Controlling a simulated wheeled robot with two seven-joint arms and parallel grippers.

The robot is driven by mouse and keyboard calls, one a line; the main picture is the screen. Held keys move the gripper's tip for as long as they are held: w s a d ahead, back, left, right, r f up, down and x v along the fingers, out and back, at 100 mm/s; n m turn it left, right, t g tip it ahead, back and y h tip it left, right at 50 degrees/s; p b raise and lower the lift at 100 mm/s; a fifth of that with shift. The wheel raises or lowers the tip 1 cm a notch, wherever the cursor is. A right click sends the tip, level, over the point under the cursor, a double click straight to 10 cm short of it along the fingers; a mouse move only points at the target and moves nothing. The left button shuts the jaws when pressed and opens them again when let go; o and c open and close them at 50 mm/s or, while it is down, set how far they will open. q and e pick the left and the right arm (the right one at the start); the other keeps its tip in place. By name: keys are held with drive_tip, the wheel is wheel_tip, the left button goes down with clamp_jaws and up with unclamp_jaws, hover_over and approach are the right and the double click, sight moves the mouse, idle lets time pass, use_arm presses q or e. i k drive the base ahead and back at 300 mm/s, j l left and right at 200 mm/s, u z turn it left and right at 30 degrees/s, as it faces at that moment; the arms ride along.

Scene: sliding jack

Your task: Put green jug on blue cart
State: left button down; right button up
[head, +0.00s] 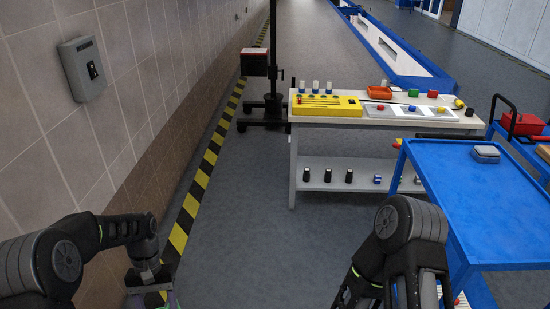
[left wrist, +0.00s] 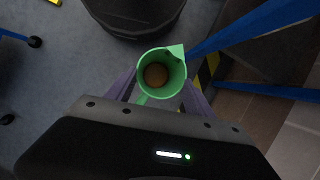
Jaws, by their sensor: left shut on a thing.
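The green jug (left wrist: 147,90) is seen from above in the left wrist view, with its spout toward the upper right and something round and brown inside. The purple fingers of my left gripper (left wrist: 160,92) are shut on it, one on each side. In the head view, my left gripper (head: 160,300) is low at the bottom edge, near the wall, and most of the jug is cut off. The blue cart (head: 465,205) stands at the right, well apart from the jug. My right arm is at the bottom right; its gripper is out of view.
A small grey box (head: 486,153) lies on the cart's top; the rest of that top looks clear. A white workbench (head: 300,150) with a yellow block and coloured parts stands ahead. The tiled wall (head: 100,130) is close on the left. Open floor (head: 250,240) lies between.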

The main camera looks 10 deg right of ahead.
sight(477, 184)
drive_tip(key=i, duration=2.85)
drive_tip(key=z, duration=4.75)
